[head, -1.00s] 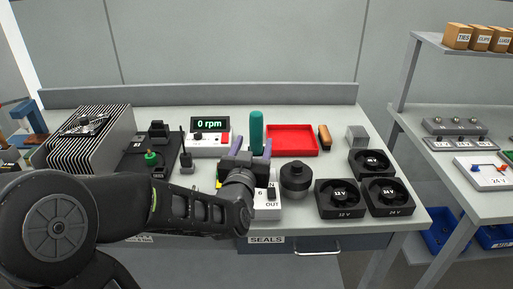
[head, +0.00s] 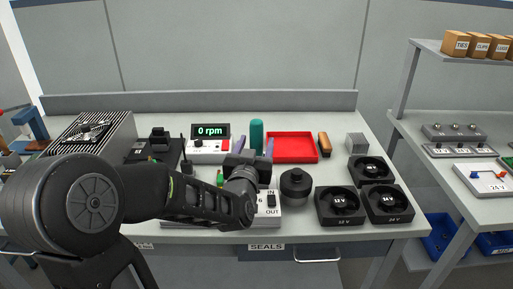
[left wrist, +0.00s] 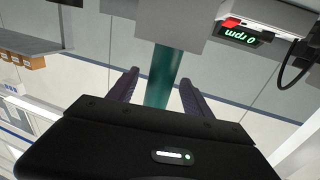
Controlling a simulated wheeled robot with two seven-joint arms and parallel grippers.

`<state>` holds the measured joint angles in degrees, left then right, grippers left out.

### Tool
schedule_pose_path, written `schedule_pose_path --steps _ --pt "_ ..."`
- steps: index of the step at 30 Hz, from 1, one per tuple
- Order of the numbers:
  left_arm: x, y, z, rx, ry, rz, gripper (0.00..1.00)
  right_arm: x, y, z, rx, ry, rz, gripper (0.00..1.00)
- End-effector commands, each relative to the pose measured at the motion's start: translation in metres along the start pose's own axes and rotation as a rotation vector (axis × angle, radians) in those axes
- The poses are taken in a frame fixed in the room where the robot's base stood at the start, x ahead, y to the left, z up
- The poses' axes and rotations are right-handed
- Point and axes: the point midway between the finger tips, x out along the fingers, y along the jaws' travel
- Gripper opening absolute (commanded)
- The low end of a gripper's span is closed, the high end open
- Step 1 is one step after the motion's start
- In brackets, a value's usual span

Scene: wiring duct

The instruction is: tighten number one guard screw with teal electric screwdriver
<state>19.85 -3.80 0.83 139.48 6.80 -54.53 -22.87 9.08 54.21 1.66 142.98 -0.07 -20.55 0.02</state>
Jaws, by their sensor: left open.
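The teal electric screwdriver (head: 256,133) stands upright at the middle of the bench, its lower part hidden behind my left gripper. My left gripper (head: 255,147) is open, with one purple finger on each side of the screwdriver. The left wrist view shows the teal handle (left wrist: 163,76) between the two spread fingers (left wrist: 157,86), with gaps on both sides. A ribbed box with a fan guard (head: 88,132) on top sits at the left of the bench. The guard screws are too small to make out. My right gripper is not in view.
A white unit reading 0 rpm (head: 210,145) stands left of the screwdriver. A red tray (head: 292,158) and an orange-brown object (head: 324,144) lie to its right. A round dark knob (head: 295,183) and several black fan holders (head: 340,205) stand nearer the front right.

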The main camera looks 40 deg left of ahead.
Motion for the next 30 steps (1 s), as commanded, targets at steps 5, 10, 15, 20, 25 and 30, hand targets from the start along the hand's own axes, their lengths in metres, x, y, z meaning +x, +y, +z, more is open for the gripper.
schedule_pose_path --steps 5,10,15,20,25,30 --pt "0.027 0.0 -0.002 0.001 -0.001 0.0 0.58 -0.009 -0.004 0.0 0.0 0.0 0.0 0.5" --pt "0.04 -0.001 -0.001 0.001 0.0 0.0 0.58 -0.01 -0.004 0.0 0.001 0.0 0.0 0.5" --pt "0.04 -0.001 -0.001 0.0 0.001 0.0 0.58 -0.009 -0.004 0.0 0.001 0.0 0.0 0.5" --pt "0.04 0.0 -0.001 0.0 0.0 0.001 0.58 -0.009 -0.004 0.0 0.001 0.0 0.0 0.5" --pt "0.039 0.0 -0.001 0.0 0.0 0.0 0.58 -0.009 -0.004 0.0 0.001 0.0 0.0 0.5" --pt "0.039 0.0 -0.001 0.0 0.0 0.001 0.5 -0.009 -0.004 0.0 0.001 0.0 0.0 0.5"
